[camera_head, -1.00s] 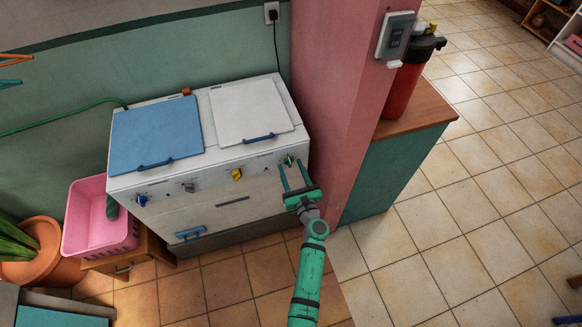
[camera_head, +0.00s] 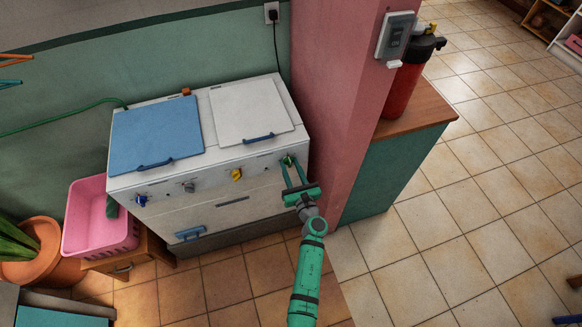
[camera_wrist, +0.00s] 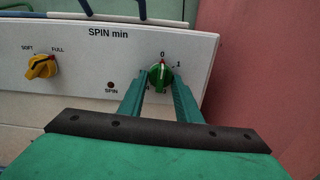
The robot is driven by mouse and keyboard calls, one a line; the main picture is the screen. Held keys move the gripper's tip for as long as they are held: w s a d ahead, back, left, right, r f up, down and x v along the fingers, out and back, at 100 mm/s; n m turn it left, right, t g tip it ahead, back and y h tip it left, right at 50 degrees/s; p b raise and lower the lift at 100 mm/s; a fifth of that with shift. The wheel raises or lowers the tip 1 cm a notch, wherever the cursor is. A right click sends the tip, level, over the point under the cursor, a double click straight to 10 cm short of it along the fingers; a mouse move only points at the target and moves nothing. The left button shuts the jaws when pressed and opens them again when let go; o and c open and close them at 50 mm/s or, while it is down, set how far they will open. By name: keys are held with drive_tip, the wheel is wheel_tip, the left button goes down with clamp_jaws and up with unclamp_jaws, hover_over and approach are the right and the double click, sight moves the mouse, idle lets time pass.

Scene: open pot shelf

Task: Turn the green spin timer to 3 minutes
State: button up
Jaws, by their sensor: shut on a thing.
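The green spin timer (camera_wrist: 160,75) is a round knob on the right end of the machine's white front panel (camera_wrist: 110,62), under the words "SPIN min". A red mark at its top points at the 0. A 1 is printed to its upper right, and other marks near the fingers are partly hidden. My gripper (camera_wrist: 160,86) is shut on the knob, with one teal finger on each side. In the head view, the fingertips of my gripper (camera_head: 289,163) meet the panel at the green timer (camera_head: 288,159).
A yellow knob (camera_wrist: 42,66) marked SOFT and FULL sits to the left. The pink pillar (camera_head: 325,110) stands close to the machine's right side. A blue lid (camera_head: 155,135) and a white lid (camera_head: 250,110) cover the top.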

drive_tip(key=m, duration=0.3)
drive_tip(key=shift+m, duration=0.3)
drive_tip(key=m, duration=0.4)
drive_tip(key=shift+a+r+m, duration=0.1)
drive_tip(key=shift+a+m, duration=0.05)
drive_tip(key=shift+m, duration=0.15)
drive_tip(key=m, duration=0.4)
drive_tip(key=shift+s+m, duration=0.1)
drive_tip(key=shift+m, duration=0.2)
drive_tip(key=m, duration=0.3)
drive_tip(key=shift+r+m, duration=0.15)
drive_tip(key=shift+m, duration=0.15)
drive_tip(key=m, duration=0.3)
drive_tip(key=shift+m, duration=0.3)
drive_tip(key=m, duration=0.3)
drive_tip(key=shift+r+m, duration=0.15)
drive_tip(key=shift+m, duration=0.25)
drive_tip(key=m, duration=0.6)
drive_tip(key=shift+m, duration=0.3)
